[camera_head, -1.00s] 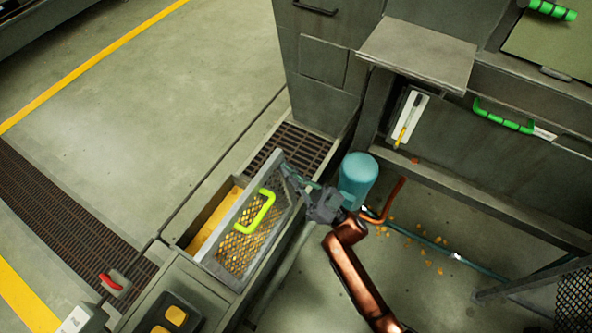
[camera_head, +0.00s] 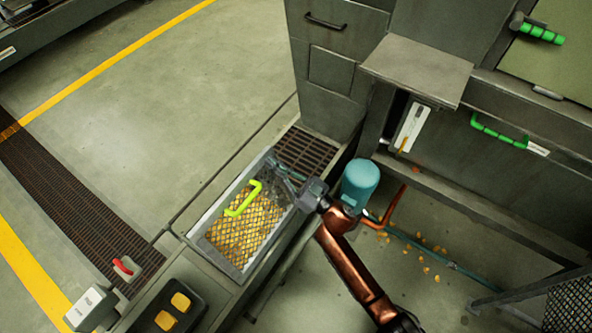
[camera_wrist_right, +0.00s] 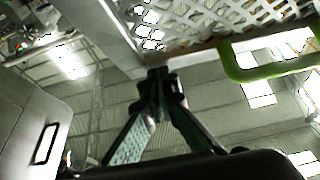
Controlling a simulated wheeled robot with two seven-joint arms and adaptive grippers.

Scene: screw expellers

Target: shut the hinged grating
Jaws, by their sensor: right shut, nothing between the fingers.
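The hinged grating (camera_head: 262,234) is a grey frame with diamond mesh and a yellow-green handle (camera_head: 243,198). In the head view it lies low and nearly flat over the trough with yellow material under the mesh; I cannot tell whether it is fully flush. My right gripper (camera_head: 283,174) is shut and empty, at the grating's far end, its tips at or against the frame. In the wrist view the fingertips (camera_wrist_right: 158,76) meet close by the frame edge, with mesh (camera_wrist_right: 210,22) above and the handle (camera_wrist_right: 265,68) at right. My left gripper is not in view.
Open floor lies left.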

